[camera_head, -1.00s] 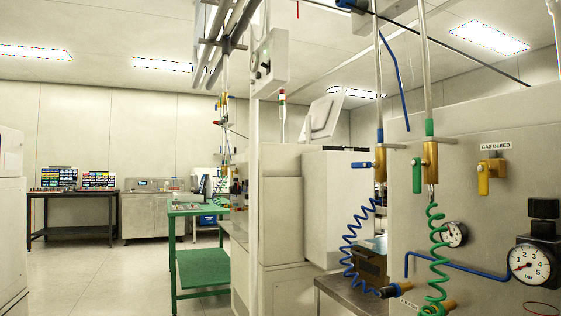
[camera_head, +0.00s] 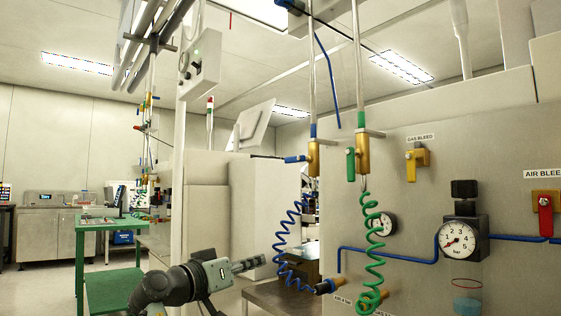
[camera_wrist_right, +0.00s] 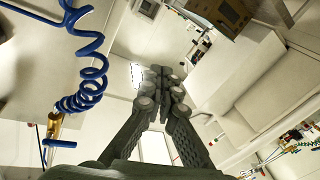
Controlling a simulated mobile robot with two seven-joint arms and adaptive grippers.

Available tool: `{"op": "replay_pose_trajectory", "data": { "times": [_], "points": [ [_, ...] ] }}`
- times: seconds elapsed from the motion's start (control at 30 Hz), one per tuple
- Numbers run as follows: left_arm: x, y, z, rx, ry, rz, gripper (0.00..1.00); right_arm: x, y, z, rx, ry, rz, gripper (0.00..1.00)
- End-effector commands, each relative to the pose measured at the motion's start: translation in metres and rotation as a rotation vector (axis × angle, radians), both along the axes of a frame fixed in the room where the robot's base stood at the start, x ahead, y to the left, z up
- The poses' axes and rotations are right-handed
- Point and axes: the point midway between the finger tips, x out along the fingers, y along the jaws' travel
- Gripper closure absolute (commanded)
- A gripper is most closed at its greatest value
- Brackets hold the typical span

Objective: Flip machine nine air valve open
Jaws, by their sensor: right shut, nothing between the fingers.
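A blue-handled valve (camera_head: 298,159) sits on a brass body under a blue-banded vertical pipe, its lever lying horizontal and pointing left. A blue coiled hose (camera_head: 289,240) hangs below it and also shows in the right wrist view (camera_wrist_right: 88,80). Beside it is a green-handled valve (camera_head: 350,164) with its lever upright. No machine number is readable on either. My right gripper (camera_head: 262,261) is below and left of the blue valve, apart from it. Its fingers are shut and empty in the right wrist view (camera_wrist_right: 160,88). My left gripper is out of view.
A green coiled hose (camera_head: 371,235) hangs close to the blue one. On the panel are a yellow gas bleed valve (camera_head: 411,164), a red air bleed valve (camera_head: 545,214) and a pressure gauge (camera_head: 457,239). A green table (camera_head: 110,225) stands at left.

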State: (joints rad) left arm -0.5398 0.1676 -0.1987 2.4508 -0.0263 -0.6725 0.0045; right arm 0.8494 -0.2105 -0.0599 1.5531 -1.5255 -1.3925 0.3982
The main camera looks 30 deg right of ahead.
Motion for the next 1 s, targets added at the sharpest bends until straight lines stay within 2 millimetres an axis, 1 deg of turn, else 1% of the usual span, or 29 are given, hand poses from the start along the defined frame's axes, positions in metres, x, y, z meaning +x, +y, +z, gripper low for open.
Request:
{"op": "replay_pose_trajectory", "data": {
  "times": [0.03, 0.07, 0.1, 0.17, 0.2, 0.3, 0.4, 0.53, 0.87, 1.0],
  "points": [
    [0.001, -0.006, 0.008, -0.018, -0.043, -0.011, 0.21, -0.004, 0.010, 0.042, -0.037, -0.067, -0.030, 1.00],
    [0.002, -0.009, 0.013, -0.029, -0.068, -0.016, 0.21, -0.008, 0.016, 0.064, -0.059, -0.100, -0.049, 1.00],
    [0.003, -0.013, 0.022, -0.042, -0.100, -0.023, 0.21, -0.014, 0.023, 0.092, -0.089, -0.144, -0.074, 1.00],
    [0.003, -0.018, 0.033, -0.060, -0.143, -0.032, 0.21, -0.026, 0.033, 0.131, -0.129, -0.203, -0.108, 1.00],
    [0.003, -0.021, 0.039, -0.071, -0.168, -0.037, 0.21, -0.034, 0.040, 0.154, -0.154, -0.239, -0.130, 1.00],
    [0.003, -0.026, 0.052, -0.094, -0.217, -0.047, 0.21, -0.053, 0.054, 0.197, -0.203, -0.309, -0.171, 1.00],
    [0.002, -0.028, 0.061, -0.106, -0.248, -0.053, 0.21, -0.066, 0.063, 0.223, -0.233, -0.352, -0.197, 1.00],
    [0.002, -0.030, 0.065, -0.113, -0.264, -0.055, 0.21, -0.073, 0.068, 0.236, -0.249, -0.374, -0.211, 1.00],
    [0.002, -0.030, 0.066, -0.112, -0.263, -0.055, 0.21, -0.073, 0.067, 0.237, -0.250, -0.375, -0.213, 1.00],
    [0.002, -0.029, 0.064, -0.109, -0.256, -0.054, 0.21, -0.073, 0.058, 0.240, -0.249, -0.374, -0.213, 1.00]
  ]
}}
